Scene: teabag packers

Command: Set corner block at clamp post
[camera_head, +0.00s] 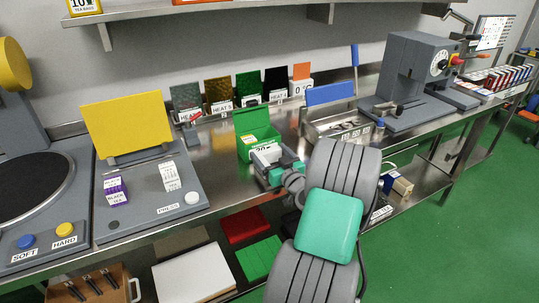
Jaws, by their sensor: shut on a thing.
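My gripper (273,168) is low over the front of the steel bench, just in front of the open green box (255,137). It is shut on a small block with a white printed face (266,154). I cannot tell whether this is the corner block, or whether it touches the bench or the green box. My wrist and arm hide the bench front to the right. I cannot make out a clamp post for certain. A grey machine (408,68) with a dial stands on a plate at the right, with small dark parts at its front.
A steel tray (340,127) with a blue board holds small parts right of the green box. Coloured sample cards (248,87) stand along the back. A grey fixture with a yellow panel (127,124) is at left. The bench's front edge runs below my gripper.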

